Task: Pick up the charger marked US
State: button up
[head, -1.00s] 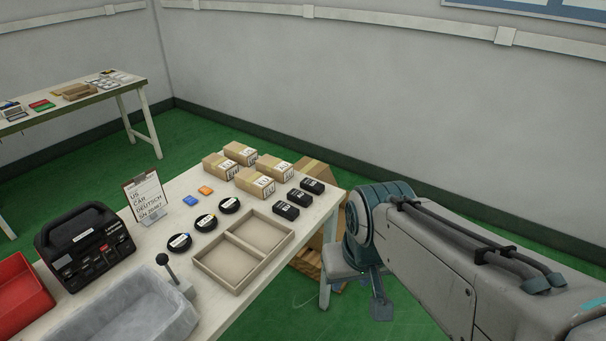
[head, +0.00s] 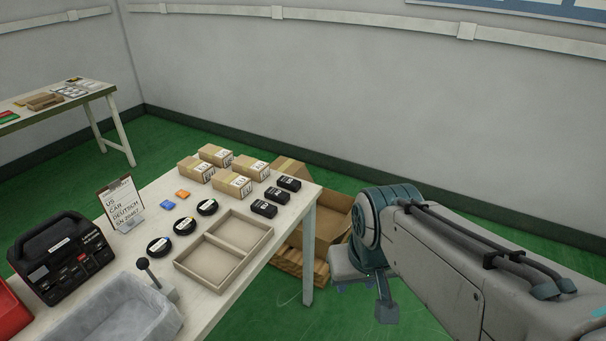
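Three small black blocks, which look like the chargers, stand in a row near the table's right edge: a far one (head: 289,183), a middle one (head: 275,195) and a near one (head: 264,209). Each has a pale mark on it, too small to read, so I cannot tell which is marked US. My gripper (head: 369,297) hangs over the green floor, right of the table and apart from the blocks. It is partly hidden by my arm, and I cannot tell whether it is open. No held object shows.
A cardboard box (head: 333,216) stands beyond the table's right edge.

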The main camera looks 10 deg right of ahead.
aim_at(290, 184)
jog(key=z, duration=0.35)
jog(key=k, duration=0.45)
jog(key=z, duration=0.85)
jog(key=i, duration=1.35)
jog(key=u, duration=0.35)
jog(key=i, duration=1.05)
jog(key=u, duration=1.6)
jog(key=i, duration=0.55)
jog(key=u, duration=0.45)
